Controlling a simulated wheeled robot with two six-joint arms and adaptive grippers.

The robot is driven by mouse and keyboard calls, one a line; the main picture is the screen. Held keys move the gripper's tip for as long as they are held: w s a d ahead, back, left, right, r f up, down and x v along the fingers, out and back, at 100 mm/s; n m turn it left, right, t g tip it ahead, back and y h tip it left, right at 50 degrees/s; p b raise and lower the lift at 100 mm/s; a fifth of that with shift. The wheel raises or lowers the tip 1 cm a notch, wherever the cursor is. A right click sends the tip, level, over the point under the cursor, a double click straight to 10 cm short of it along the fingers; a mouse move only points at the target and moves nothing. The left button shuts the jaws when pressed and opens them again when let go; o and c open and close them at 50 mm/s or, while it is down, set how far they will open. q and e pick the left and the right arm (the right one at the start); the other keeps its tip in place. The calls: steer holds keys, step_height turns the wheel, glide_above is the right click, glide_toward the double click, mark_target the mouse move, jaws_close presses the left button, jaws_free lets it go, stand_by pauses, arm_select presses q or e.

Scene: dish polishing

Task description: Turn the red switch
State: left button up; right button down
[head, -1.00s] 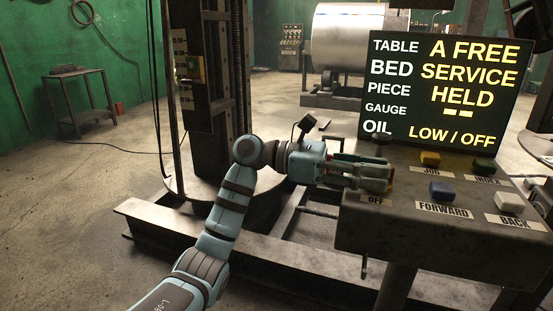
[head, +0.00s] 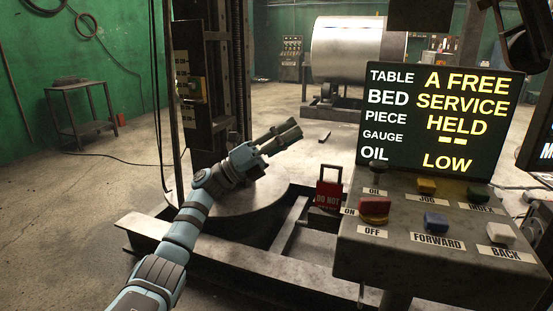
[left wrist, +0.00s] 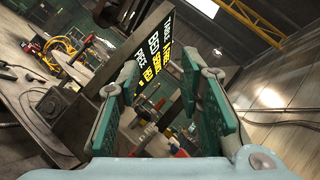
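The red switch (head: 374,207) is a red block-shaped knob at the left of the sloping control panel (head: 400,262), between the labels ON and OFF. My left gripper (head: 284,133) is in the air to the left of the panel, apart from the switch, pointing up and right. Its two fingers stand apart with nothing between them, as the left wrist view also shows (left wrist: 161,68). A small red thing low in the left wrist view is too small to name. My right gripper is not in view.
A red padlock-shaped tag (head: 328,190) reading DO NOT stands just left of the panel. Yellow (head: 427,186), green (head: 477,193), blue (head: 436,222) and white (head: 499,231) buttons share the panel. A display (head: 385,137) rises behind, with OIL reading LOW.

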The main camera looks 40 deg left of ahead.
arm_select(q)
steer(key=w+a+f+n+t+y+p, duration=0.2)
steer(key=f+n+y, duration=0.4)
steer(key=n, duration=0.3)
steer(key=w+a+f+n+t+y+p, duration=0.2)
steer(key=w+a+f+n+t+y, duration=0.1)
steer(key=a+f+n+y, duration=0.3)
steer(key=w+n+y, duration=0.1)
steer(key=n+y, duration=0.1)
steer(key=n, duration=0.2)
steer(key=shift+w+y+p, duration=0.2)
steer(key=shift+y+p, duration=0.15)
steer(key=shift+y, duration=0.05)
